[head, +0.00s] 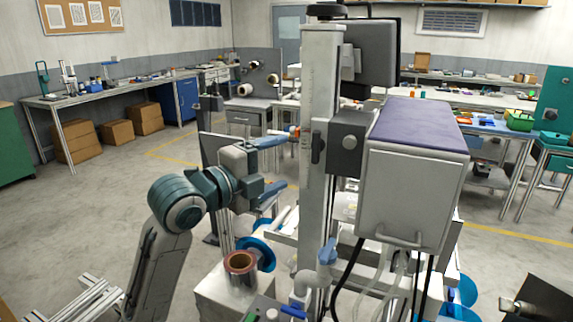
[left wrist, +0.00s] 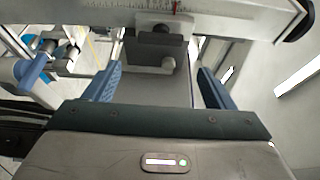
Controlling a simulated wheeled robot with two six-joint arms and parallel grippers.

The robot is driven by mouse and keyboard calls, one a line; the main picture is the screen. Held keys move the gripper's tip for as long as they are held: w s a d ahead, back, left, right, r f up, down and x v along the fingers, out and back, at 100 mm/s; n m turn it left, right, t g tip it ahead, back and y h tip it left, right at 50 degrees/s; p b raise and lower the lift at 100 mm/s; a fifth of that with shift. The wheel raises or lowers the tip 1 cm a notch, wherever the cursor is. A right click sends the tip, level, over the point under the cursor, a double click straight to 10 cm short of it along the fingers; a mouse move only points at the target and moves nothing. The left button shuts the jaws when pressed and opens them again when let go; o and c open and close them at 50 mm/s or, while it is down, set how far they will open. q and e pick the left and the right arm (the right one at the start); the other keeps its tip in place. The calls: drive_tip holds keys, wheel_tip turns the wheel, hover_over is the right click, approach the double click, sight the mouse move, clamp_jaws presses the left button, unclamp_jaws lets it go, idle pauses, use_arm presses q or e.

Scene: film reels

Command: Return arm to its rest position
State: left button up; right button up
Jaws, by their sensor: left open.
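My left gripper (head: 275,167) reaches in from the left, with its blue fingers spread apart and pointing right towards a tall pale machine column (head: 320,110). In the left wrist view, the open fingers (left wrist: 160,85) have nothing clasped between them. A pale beam with ruler marks (left wrist: 215,14) crosses the top of that view, and a grey block with a small knob (left wrist: 168,63) shows beyond the fingers. I cannot tell how near the fingertips are to the column. A reddish-brown film roll (head: 241,264) stands on a white box below my left gripper. My right gripper does not show.
A grey cabinet with a purple top (head: 412,190) is fixed to the column's right. Blue reels (head: 258,251) sit low on the machine. A blue-handled valve (head: 327,252) and hoses are at the front. Workbenches (head: 120,88) line the walls. Open floor (head: 95,210) lies to the left.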

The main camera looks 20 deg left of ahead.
use_arm(q)
drive_tip(key=shift+s+a, duration=0.1)
drive_tip(key=shift+s, duration=0.2)
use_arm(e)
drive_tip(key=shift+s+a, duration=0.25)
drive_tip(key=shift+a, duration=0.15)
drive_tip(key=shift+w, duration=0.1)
